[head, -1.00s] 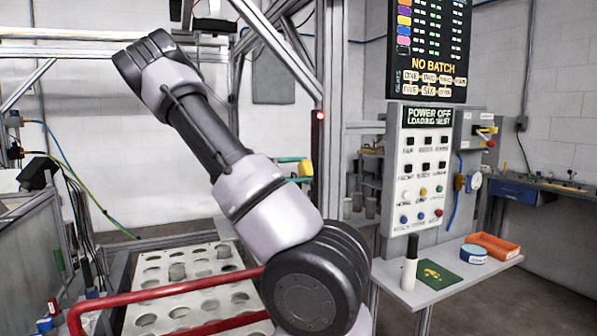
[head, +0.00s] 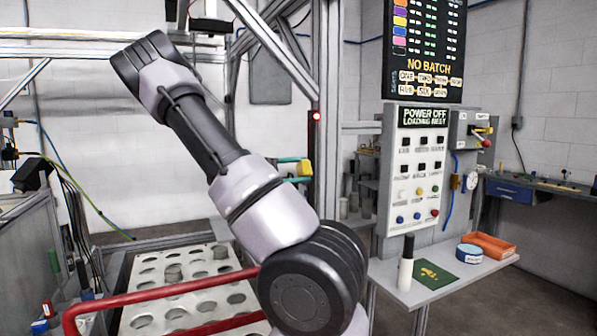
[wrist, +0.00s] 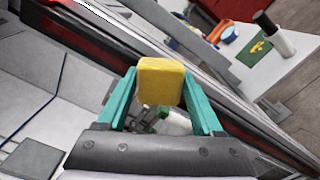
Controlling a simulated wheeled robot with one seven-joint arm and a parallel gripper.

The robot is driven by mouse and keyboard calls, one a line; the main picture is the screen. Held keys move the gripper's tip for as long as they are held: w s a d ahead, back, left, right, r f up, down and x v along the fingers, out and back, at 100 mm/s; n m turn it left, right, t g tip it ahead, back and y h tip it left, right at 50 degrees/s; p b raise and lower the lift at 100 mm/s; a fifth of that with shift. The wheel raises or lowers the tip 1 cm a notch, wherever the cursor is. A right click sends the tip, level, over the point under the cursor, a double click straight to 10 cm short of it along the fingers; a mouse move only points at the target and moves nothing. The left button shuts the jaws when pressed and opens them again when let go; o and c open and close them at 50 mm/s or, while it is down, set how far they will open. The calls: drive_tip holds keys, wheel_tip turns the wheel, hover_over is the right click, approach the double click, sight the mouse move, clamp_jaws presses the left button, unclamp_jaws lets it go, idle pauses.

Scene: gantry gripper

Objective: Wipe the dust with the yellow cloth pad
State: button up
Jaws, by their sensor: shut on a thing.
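The yellow cloth pad (wrist: 160,82) is held between the teal fingers of my gripper (wrist: 162,100) in the wrist view. In the head view the pad (head: 304,167) shows small behind my arm, at the tip of my gripper (head: 296,170), in the air beside a grey post. The mat also shows in the wrist view (wrist: 254,52), well apart from the pad.
On the shelf a white bottle with a black cap (head: 406,265) stands left of the mat. A blue round tin (head: 469,254) and an orange tray (head: 492,245) are to its right. A button panel (head: 417,170) rises behind. A red rail (head: 160,291) crosses a holed rack.

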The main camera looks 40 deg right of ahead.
sight(298, 175)
drive_tip(key=shift+s+d, duration=0.15)
drive_tip(key=shift+d, duration=0.45)
drive_tip(key=shift+w+d, duration=0.15)
drive_tip(key=shift+w, duration=0.8)
drive_tip(key=shift+w+d, duration=0.15)
drive_tip(key=shift+w, duration=0.75)
drive_tip(key=shift+w+d, duration=0.1)
drive_tip(key=shift+d, duration=0.05)
drive_tip(key=shift+s+a, duration=0.15)
drive_tip(key=shift+s, duration=0.9)
drive_tip(key=shift+s+a, duration=0.15)
drive_tip(key=shift+s, duration=0.9)
drive_tip(key=shift+f, duration=1.35)
drive_tip(key=shift+w+d, duration=0.15)
drive_tip(key=shift+w, duration=0.9)
drive_tip(key=shift+w+d, duration=0.1)
drive_tip(key=shift+w, duration=0.95)
drive_tip(key=shift+s, duration=0.1)
